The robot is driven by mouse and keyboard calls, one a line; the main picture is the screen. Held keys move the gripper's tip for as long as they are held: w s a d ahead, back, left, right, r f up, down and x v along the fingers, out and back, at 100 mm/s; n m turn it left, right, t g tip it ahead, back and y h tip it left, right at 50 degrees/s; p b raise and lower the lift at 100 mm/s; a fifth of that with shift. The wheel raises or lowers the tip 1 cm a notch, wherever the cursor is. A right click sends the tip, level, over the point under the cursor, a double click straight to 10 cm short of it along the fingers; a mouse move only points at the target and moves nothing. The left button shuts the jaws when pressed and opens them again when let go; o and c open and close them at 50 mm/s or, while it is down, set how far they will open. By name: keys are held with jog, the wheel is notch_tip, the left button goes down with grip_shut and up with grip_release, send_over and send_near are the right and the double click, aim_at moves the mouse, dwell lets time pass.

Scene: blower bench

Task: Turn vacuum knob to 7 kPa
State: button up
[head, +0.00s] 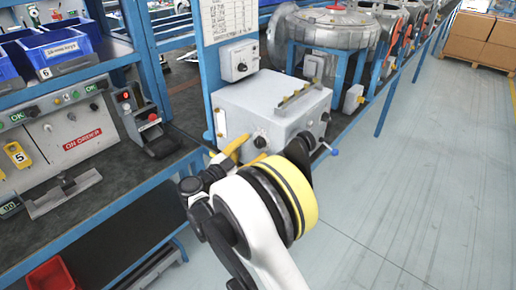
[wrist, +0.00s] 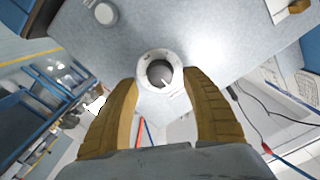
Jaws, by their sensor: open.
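In the wrist view a round knob (wrist: 160,72) with a grey centre, a small light mark and a pale ring sits on a grey panel face (wrist: 215,40). My gripper (wrist: 160,84) is open, with one yellow-brown finger on each side of the knob's lower part; contact cannot be told. In the head view my gripper (head: 247,150) is at the front of a grey box (head: 265,105), close to a dark knob (head: 260,140). My arm hides part of the box's lower front. The scale and any kPa figures are too small to read.
Another dark knob (head: 325,117) sits at the box's right. A small control box (head: 239,62) with a knob hangs above. A control panel (head: 70,125) and blue bins (head: 55,50) stand on the left bench.

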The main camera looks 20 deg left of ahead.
jog(key=shift+x, duration=1.1)
jog(key=c, duration=1.2)
